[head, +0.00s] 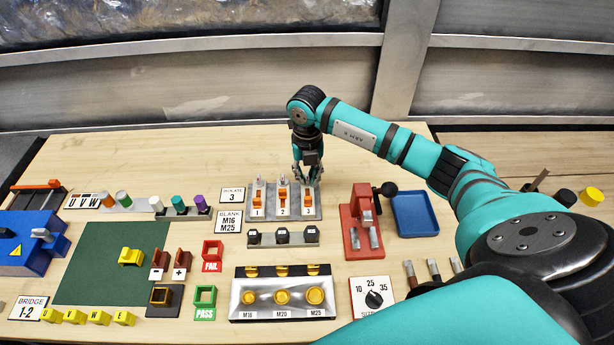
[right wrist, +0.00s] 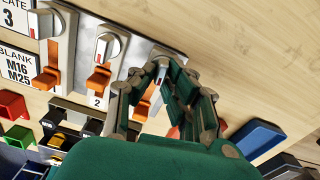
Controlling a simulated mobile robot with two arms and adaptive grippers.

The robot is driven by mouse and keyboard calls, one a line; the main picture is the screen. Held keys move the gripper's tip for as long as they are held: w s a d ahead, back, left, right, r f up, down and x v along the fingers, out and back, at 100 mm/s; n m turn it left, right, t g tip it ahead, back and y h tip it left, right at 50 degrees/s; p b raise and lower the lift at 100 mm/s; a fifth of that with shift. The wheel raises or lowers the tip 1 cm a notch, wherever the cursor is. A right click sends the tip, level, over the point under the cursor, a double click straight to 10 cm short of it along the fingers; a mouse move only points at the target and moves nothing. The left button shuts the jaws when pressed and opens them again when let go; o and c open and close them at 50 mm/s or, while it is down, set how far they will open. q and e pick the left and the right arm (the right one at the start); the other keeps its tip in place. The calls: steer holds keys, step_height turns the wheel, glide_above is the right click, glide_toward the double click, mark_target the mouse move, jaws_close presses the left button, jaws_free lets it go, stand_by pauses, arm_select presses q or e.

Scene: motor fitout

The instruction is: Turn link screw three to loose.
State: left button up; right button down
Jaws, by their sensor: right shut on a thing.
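The link plate (head: 270,188) carries three numbered links in a row, each with an orange piece and a round screw knob above it. Link screw three (right wrist: 162,57) is the rightmost. My right gripper (head: 308,178) comes down on it from above, and in the right wrist view its fingers (right wrist: 163,76) are shut around the knob. The fingers hide much of the knob and of link three. Link screw one (right wrist: 44,23) and link screw two (right wrist: 107,46) are free, each with a white and red pointer. My left gripper is out of view.
A red press-like tool (head: 352,232) and a blue tray (head: 415,214) stand to the right of the plate. A rail with black blocks (head: 260,239) lies in front of it. Left of it are the signs "ISOLATE 3" (head: 232,196) and "BLANK M16 M25" (head: 229,221). Bare wood lies behind.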

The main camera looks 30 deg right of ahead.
steer(key=n+b, duration=0.3)
steer(key=n, duration=0.1)
steer(key=shift+d+f, duration=0.15)
steer(key=n+b, duration=0.2)
steer(key=n, duration=0.2)
steer(key=shift+d+b, duration=0.1)
steer(key=shift+b, duration=0.3)
steer(key=n+b, duration=0.2)
steer(key=n, duration=0.2)
steer(key=shift+b, duration=0.35)
steer(key=shift+w+r+n+b, duration=0.1)
steer(key=shift+n+b, duration=0.4)
steer(key=shift+n, duration=0.6)
steer(key=shift+w+r+n+b, duration=0.1)
steer(key=shift+n+b, duration=0.35)
steer(key=shift+n, duration=0.65)
steer(key=shift+d, duration=0.1)
steer(key=c, duration=1.4)
jaws_free()
steer(key=shift+s, duration=0.1)
